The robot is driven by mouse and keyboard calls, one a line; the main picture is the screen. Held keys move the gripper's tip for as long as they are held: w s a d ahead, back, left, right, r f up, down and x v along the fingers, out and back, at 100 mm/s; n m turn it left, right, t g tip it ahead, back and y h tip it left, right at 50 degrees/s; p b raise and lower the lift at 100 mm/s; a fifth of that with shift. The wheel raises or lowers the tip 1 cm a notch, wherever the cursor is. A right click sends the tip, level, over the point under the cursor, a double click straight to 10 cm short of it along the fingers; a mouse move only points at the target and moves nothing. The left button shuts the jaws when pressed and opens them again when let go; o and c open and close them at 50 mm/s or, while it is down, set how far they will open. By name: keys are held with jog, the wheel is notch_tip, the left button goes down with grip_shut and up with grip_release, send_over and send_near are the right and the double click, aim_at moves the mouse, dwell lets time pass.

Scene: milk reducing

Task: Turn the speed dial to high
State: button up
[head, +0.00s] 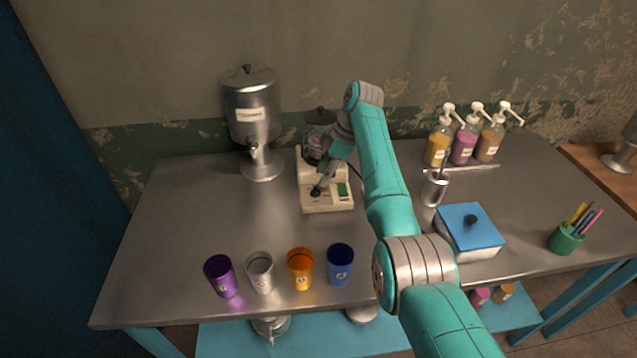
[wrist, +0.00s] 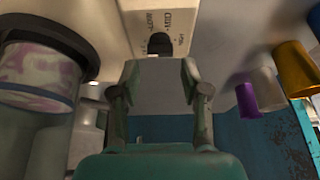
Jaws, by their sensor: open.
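My gripper (head: 322,184) is at the dial, pointing down at the panel. In the wrist view my gripper (wrist: 160,75) has its two fingers apart, with the dial showing between and beyond their tips. I cannot tell whether the fingers touch it.
The blender jar (wrist: 35,75) with pinkish contents is close beside my gripper. Purple (head: 221,276), white (head: 260,272), orange (head: 300,268) and blue (head: 340,264) cups stand at the front. A metal dispenser (head: 252,110) is left, pump bottles (head: 464,142) and a blue-lidded box (head: 469,230) right.

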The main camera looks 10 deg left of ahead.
aim_at(316, 188)
jog(key=shift+x, duration=2.1)
grip_shut()
